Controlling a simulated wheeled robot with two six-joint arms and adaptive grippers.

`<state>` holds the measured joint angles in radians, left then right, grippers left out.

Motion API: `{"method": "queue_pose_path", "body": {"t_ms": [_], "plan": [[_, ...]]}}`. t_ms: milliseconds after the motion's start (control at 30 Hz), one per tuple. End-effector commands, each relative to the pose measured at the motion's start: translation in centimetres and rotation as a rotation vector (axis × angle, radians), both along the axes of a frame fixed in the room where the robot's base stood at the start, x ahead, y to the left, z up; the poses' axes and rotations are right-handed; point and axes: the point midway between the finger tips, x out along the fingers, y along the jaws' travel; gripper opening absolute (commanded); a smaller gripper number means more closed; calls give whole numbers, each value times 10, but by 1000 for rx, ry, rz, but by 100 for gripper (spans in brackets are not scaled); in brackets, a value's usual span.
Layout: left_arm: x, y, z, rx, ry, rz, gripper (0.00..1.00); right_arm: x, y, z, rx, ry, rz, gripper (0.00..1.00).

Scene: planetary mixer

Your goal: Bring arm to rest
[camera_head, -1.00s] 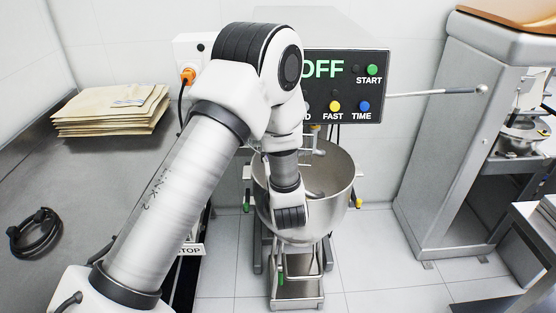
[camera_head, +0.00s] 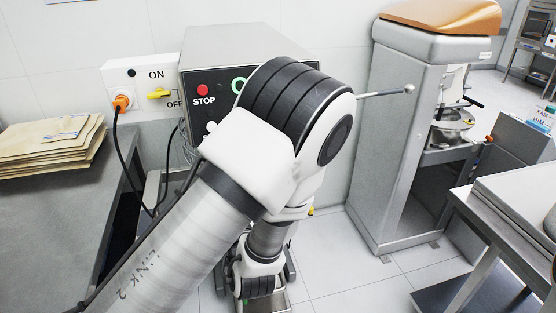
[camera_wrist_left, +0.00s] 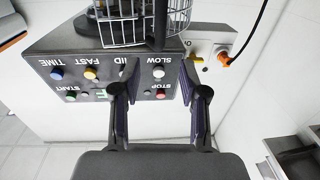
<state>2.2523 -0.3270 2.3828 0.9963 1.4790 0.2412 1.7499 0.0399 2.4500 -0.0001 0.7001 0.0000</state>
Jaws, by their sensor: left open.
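My left arm (camera_head: 180,240) reaches in from the lower left and bends down in front of the mixer (camera_head: 230,50). It hides most of the control panel and the bowl. The left gripper cannot be made out in the head view. In the left wrist view my left gripper (camera_wrist_left: 157,92) is open and empty, its two dark fingers apart before the control panel (camera_wrist_left: 110,75). The panel looks upside down there, with the red STOP button (camera_wrist_left: 160,93) between the fingers. My right gripper is not in view.
A wall switch box (camera_head: 142,85) with an orange plug (camera_head: 122,103) and cable is left of the mixer. Paper sacks (camera_head: 50,145) lie on the left counter (camera_head: 60,215). A grey machine (camera_head: 400,130) with a lever stands at right. A metal table (camera_head: 510,225) stands at lower right.

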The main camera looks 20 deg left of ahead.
Motion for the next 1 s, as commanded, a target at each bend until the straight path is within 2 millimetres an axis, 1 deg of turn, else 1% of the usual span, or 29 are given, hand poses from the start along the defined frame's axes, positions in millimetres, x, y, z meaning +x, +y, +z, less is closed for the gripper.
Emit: {"method": "queue_pose_path", "body": {"t_ms": [100, 167, 233, 267, 367, 400, 467, 500, 567, 600, 667, 700, 767, 800, 833, 900, 1000], "plan": [[0, 0, -1, 0, 1, 0, 43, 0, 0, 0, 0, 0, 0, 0], [-1, 0, -8, 0, 12, 1, 43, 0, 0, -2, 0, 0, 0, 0], [-7, 5, -30, -10, 50, 13, 43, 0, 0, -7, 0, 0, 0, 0], [-11, 8, -44, -18, 75, 24, 43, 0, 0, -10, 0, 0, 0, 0], [-34, 23, -113, -69, 211, 47, 43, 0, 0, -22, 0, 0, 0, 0], [-44, 24, -147, -113, 291, 33, 43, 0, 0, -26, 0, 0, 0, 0], [-64, 23, -198, -192, 434, -1, 43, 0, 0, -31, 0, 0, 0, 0], [-79, 19, -231, -249, 537, -29, 43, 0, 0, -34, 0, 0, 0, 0], [-107, 9, -277, -338, 697, -79, 43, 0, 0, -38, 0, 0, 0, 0], [-128, -1, -304, -400, 809, -121, 43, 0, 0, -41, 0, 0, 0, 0], [-161, -19, -337, -489, 976, -198, 43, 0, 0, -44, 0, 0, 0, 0], [-182, -32, -352, -543, 1081, -260, 43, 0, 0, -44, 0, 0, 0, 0], [-208, -54, -362, -605, 1229, -374, 43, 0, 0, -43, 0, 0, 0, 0], [-221, -68, -363, -625, 1315, -454, 43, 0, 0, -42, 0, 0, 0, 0], [-229, -75, -364, -632, 1368, -503, 43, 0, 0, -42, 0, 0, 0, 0], [-243, -84, -364, -639, 1448, -568, 43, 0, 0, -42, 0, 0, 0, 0], [-247, -84, -364, -633, 1476, -579, 43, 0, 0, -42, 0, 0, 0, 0]]}}
